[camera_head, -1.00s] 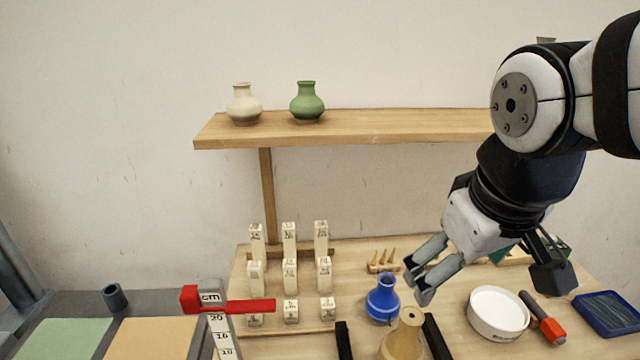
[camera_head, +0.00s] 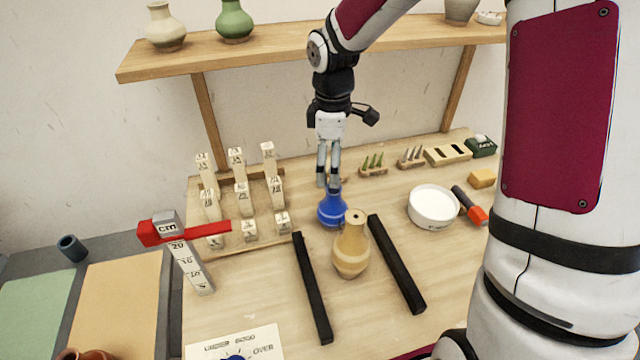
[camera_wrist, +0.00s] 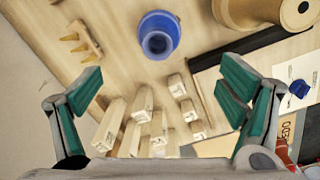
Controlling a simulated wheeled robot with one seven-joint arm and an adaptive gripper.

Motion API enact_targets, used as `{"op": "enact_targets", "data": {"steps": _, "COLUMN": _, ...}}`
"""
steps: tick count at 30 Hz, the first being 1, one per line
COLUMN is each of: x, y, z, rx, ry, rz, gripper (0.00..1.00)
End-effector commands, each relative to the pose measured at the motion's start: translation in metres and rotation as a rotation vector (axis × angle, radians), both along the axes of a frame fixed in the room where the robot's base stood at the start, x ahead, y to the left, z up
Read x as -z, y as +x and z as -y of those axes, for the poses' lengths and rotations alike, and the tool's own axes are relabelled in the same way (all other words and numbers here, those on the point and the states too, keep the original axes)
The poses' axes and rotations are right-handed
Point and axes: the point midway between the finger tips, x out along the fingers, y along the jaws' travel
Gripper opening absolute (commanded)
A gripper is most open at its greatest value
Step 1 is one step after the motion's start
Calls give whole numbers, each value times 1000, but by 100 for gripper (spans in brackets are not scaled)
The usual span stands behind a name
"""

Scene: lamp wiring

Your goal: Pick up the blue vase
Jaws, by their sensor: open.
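The blue vase (camera_head: 331,209) stands upright on the wooden table, just behind and left of a tan vase (camera_head: 350,250). In the wrist view the blue vase (camera_wrist: 158,36) shows its round dark mouth near the top middle, beyond the fingertips. My gripper (camera_head: 328,183) points down and appears right above or just behind the blue vase's neck. In the wrist view my gripper (camera_wrist: 162,80) has its two fingers wide apart, with nothing between them. I cannot tell whether a fingertip touches the vase.
Two black bars (camera_head: 312,288) (camera_head: 396,264) flank the tan vase. White labelled blocks (camera_head: 241,195) stand to the left. A white bowl (camera_head: 434,206) and a red-tipped tool (camera_head: 471,207) lie right. Small pegged racks (camera_head: 373,165) stand behind. A shelf (camera_head: 300,47) spans the wall above.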

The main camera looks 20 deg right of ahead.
Motion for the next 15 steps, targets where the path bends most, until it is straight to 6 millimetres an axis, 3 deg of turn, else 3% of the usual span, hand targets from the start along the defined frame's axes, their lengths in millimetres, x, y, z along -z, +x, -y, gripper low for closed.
{"op": "enact_targets", "data": {"steps": 8, "x": 27, "y": 9, "z": -3, "rx": -64, "ry": 28, "rz": -22, "gripper": 89}}
{"op": "enact_targets", "data": {"steps": 15, "x": 71, "y": 8, "z": -3, "rx": -65, "ry": 27, "rz": -25, "gripper": 89}}
